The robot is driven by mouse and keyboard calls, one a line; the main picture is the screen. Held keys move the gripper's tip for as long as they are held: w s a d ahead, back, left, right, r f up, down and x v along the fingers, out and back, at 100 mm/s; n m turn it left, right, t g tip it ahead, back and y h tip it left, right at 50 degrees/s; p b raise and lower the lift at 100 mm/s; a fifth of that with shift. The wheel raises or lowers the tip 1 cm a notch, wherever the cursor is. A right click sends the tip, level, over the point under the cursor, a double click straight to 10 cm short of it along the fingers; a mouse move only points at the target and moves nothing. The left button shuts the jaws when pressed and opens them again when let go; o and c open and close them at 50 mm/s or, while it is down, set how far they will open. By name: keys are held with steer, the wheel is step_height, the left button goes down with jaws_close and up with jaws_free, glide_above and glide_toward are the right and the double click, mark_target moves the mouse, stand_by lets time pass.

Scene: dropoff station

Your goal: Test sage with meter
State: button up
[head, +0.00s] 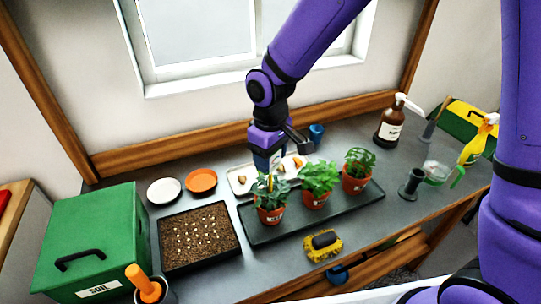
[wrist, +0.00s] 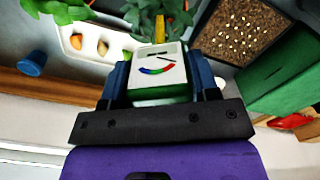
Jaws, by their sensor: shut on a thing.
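My gripper (head: 270,152) is shut on a meter, which fills the space between the blue fingers in the wrist view. The meter (wrist: 160,68) has a green body, a white face with a coloured arc, and a yellow probe pointing away from the gripper. It is over the left of three potted plants. That left plant (head: 268,188) has greyish-green leaves and stands in a terracotta pot (head: 271,216). The leafy middle plant (head: 319,176) and the right plant (head: 359,161) stand beside it. I cannot read which is sage. Leaves hide the probe's tip, so soil contact cannot be told.
The pots stand on a black tray (head: 262,236). A seed tray (head: 200,238) and green soil box (head: 92,238) are left. A white tray (head: 238,186) lies behind the plants. A yellow object (head: 322,246) sits in front; bottles (head: 389,126) stand right.

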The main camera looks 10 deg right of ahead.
mark_target(270, 193)
steer(key=shift+f, duration=3.65)
stand_by(2.3)
stand_by(1.6)
steer(key=o, duration=1.1)
